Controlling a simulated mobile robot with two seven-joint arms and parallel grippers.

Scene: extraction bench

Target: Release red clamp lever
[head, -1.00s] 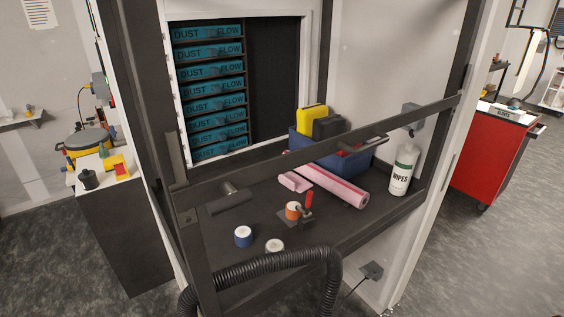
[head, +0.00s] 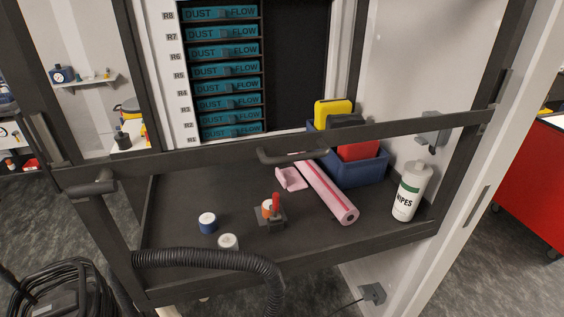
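The red clamp lever (head: 276,202) stands upright on a small dark clamp base (head: 272,221) on the bench, in the head view. An orange and white roll (head: 266,208) sits at the clamp, just left of the lever; I cannot tell how firmly it is held. Neither of my grippers is in view.
A dark sash bar with a handle (head: 292,154) crosses in front of the bench. A black hose (head: 215,260) arches over the front edge.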

